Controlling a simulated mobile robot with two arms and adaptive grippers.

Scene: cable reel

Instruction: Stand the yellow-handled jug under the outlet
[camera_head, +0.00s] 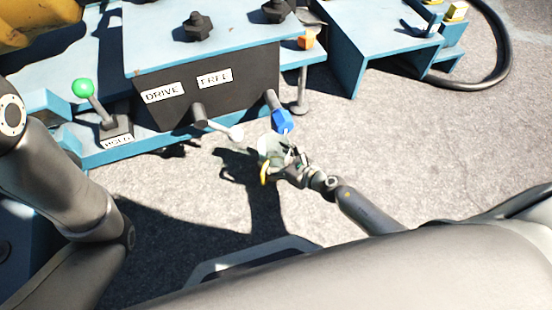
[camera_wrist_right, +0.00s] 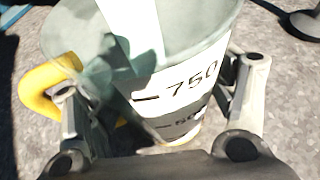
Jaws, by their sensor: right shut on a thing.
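The clear jug (camera_head: 271,146) with its yellow handle (camera_head: 264,173) is in my right gripper (camera_head: 287,162), in front of the dark panel. In the right wrist view the jug (camera_wrist_right: 185,85) sits between both fingers, with a white scale strip marked 750 and the yellow handle (camera_wrist_right: 42,88) at left. It looks roughly upright, and no liquid is plain in it. A pipe ending in a blue outlet (camera_head: 282,121) comes out of the panel's right side. The jug is close below and left of it in the head view; whether it is straight under, I cannot tell. My left gripper is out of view.
A lever with a white knob (camera_head: 236,133) juts from the panel close left of the jug. A green-knobbed lever (camera_head: 83,88) stands farther left. The blue frame (camera_head: 345,60) and a black hose (camera_head: 508,50) lie at upper right. Grey ground (camera_head: 400,150) is clear at right.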

